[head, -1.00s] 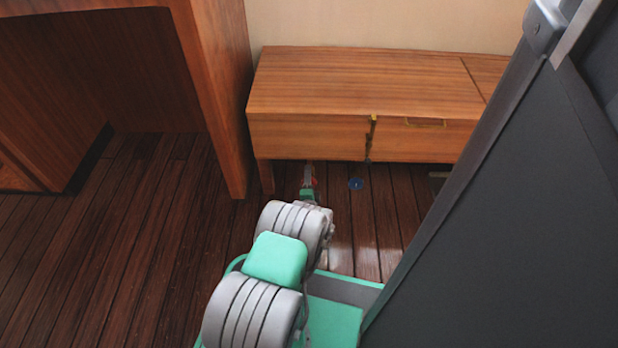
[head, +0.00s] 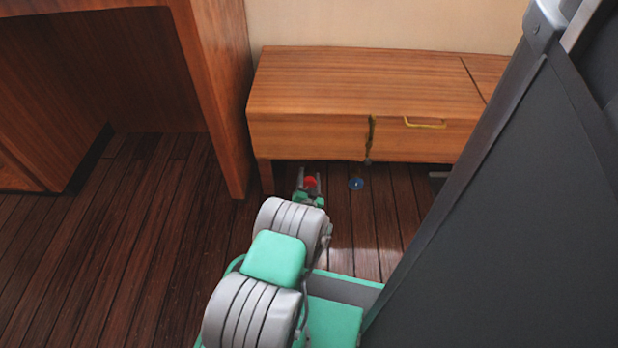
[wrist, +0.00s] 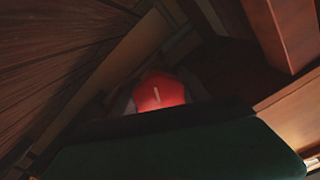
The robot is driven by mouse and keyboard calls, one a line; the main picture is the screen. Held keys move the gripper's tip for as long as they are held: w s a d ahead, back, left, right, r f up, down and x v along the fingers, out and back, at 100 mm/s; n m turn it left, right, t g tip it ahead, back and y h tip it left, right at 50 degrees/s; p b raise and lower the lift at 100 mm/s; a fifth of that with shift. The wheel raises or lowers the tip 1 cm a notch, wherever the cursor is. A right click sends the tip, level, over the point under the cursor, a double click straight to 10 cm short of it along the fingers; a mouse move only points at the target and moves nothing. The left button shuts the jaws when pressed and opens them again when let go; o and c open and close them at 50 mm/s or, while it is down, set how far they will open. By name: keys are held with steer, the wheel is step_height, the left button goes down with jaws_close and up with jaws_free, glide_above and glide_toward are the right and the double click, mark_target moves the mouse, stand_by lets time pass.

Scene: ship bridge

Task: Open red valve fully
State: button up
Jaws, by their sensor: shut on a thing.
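The red valve (head: 310,182) is low down, under the front edge of the wooden bench, near its left end. My gripper (head: 308,185) is at the valve, with a finger on each side of it, shut on it. In the wrist view the red valve (wrist: 159,92) has a pale line mark on its face, close to upright in the picture. The dark edge of my gripper hides the valve's lower part there. The valve's stem or pipe cannot be made out.
The wooden bench (head: 340,90) stands right above the valve, with a yellow drawer handle (head: 425,123). A blue round valve (head: 356,183) is just right of the red one. A wooden desk panel (head: 215,90) stands at left. Bare plank floor (head: 130,240) lies at left.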

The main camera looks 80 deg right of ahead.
steer(key=n, duration=0.5)
steer(key=shift+s+n, duration=0.1)
steer(key=shift+n, duration=0.2)
stand_by(0.4)
steer(key=o, duration=1.3)
